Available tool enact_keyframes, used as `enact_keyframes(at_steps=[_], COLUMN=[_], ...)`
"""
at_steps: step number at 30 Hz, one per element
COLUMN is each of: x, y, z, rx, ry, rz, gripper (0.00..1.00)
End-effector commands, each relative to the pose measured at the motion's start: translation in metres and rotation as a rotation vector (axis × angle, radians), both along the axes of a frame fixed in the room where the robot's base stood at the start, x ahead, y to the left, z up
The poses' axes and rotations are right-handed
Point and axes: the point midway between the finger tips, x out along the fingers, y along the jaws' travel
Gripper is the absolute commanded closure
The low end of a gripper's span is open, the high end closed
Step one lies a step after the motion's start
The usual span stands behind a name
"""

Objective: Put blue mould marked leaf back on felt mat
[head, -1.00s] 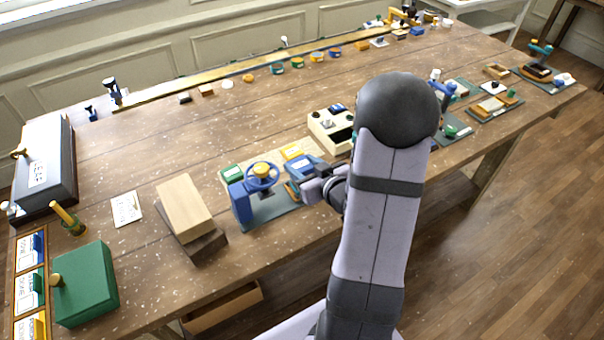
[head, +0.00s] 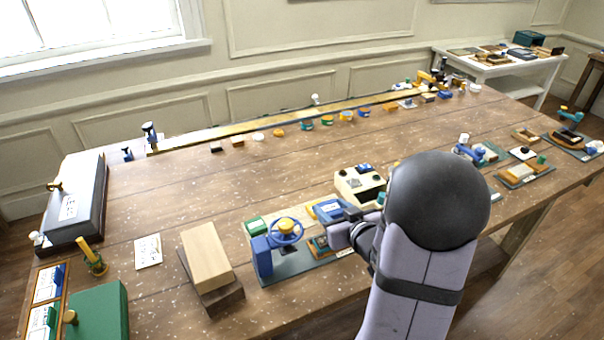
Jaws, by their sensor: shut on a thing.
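The blue mould (head: 329,209) with a pale label face shows at the tips of my gripper (head: 342,225), and my gripper is shut on it. The leaf mark is too small to read. The grey-green felt mat (head: 291,267) lies under the blue handwheel press (head: 284,236), left of and below my gripper. The mould shows just beyond the mat's far right part; I cannot tell whether it touches anything below. My arm hides what lies to the right of the gripper.
A green block (head: 255,226) stands behind the press, and a yellow piece (head: 311,210) sits close by the blue mould. A cream box (head: 360,184) stands behind. A wooden block (head: 206,257) is at the left. The table's middle is clear.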

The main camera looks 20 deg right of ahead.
Motion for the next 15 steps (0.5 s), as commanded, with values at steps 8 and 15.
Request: enact_keyframes(at_steps=[8,15], x=[0.021,0.065], y=[-0.012,0.041], z=[0.006,0.021], rx=[0.0,0.0], ry=[-0.002,-0.005], rz=[-0.143,-0.165], gripper=[0.83,0.83])
